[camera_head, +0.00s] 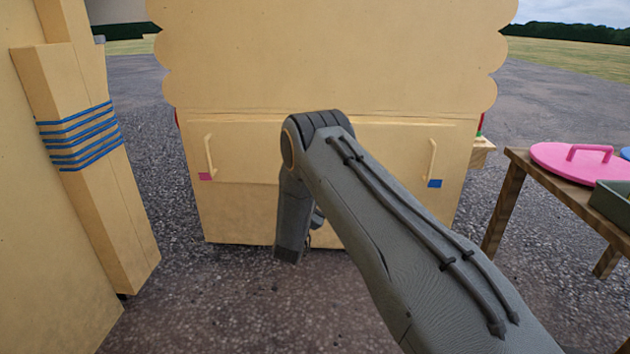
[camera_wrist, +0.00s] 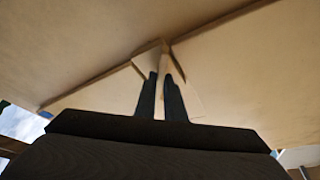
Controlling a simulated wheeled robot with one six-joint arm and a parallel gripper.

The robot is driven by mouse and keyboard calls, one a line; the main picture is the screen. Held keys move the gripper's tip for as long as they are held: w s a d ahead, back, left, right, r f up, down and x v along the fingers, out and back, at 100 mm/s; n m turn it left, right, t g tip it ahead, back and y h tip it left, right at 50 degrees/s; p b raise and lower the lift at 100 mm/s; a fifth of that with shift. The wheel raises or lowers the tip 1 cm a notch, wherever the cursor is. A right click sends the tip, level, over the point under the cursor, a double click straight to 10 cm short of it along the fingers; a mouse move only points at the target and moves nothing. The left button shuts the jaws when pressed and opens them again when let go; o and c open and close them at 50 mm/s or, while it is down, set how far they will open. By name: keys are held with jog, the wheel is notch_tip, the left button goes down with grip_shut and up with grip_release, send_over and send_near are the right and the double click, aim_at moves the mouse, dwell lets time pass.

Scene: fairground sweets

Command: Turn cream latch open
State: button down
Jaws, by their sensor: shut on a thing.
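The cream latch (camera_wrist: 164,58) shows in the wrist view, a small pale piece on the cream panel (camera_wrist: 80,45) of the stall. My gripper (camera_wrist: 162,78) is shut on the latch, with one dark finger on each side of it. The latch's far end and its exact angle are hard to make out against the same-coloured panel. In the head view my arm covers the middle of the cream cart front (camera_head: 235,215), and the latch and fingertips are hidden there.
The cart front has two upright handles, one above a pink patch (camera_head: 205,177) and one above a blue patch (camera_head: 435,183). A cream post with blue bands (camera_head: 80,135) stands close at left. A wooden table (camera_head: 515,180) with a pink lid (camera_head: 575,160) stands at right.

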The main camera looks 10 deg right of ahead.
jog(key=shift+s+d+f+n+t+y+p, duration=0.1)
jog(key=shift+n+t+y+p, duration=0.5)
jog(key=shift+n, duration=1.15)
jog(key=shift+w+d+f+n+t+y+p, duration=0.15)
jog(key=shift+n+t+y+p, duration=0.2)
jog(key=shift+n+y+p, duration=0.95)
jog(key=shift+s+d+r+n+t+y+p, duration=0.15)
jog(key=shift+n+t+y, duration=0.3)
jog(key=shift+n, duration=1.7)
jog(key=shift+a+f+n, duration=0.1)
jog(key=shift+n, duration=0.2)
jog(key=c, duration=1.8)
grip_release()
jog(key=shift+c, duration=0.2)
jog(key=p+v, duration=0.3)
jog(key=v, duration=0.4)
jog(key=shift+s+f, duration=0.2)
jog(key=shift+s, duration=0.15)
